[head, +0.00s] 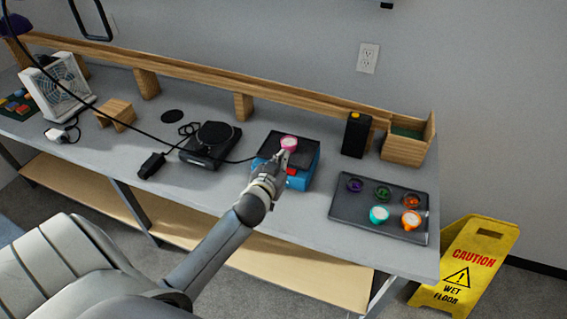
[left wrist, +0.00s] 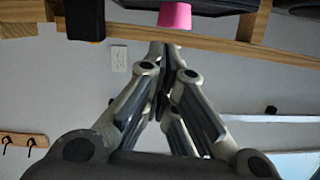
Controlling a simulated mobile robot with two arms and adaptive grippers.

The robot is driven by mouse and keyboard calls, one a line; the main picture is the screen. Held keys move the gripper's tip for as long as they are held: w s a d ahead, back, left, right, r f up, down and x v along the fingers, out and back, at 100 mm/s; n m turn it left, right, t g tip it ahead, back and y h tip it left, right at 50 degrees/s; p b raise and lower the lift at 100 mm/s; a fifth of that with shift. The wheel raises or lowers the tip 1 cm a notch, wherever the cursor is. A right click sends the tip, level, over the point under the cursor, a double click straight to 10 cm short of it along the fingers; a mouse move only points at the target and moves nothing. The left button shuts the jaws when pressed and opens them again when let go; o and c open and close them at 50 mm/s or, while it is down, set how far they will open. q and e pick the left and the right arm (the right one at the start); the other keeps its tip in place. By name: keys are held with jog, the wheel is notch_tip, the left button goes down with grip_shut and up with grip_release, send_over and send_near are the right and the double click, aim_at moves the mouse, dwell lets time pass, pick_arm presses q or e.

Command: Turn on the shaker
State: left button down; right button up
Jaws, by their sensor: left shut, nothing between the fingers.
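The shaker (head: 307,171) is a blue box with a dark top plate, standing on the grey bench. A pink-lidded container (head: 289,143) sits on its top; a pink thing also shows at the top of the left wrist view (left wrist: 175,16). A red part (head: 292,171) is on the shaker's front, close to my left gripper. My left gripper (head: 282,159) is shut and empty, in front of the shaker and just below the pink container in the picture. It hides part of the shaker's front, and I cannot tell whether it touches it. My right gripper is not in view.
A dark tray (head: 345,207) with several small coloured containers lies to the right. A black scale-like device (head: 190,152) with a cable is left. A black box (head: 356,134) and a wooden bin (head: 402,149) stand behind. A yellow wet-floor sign (head: 468,262) stands beside the bench.

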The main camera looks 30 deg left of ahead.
aim_at(289, 170)
pick_arm(q)
jog(key=w+f, duration=0.1)
jog(key=w+a+f, duration=0.1)
jog(key=w+f, duration=0.1)
jog(key=shift+f, duration=0.3)
jog(key=shift+a+f, duration=0.15)
jog(key=shift+f, duration=0.4)
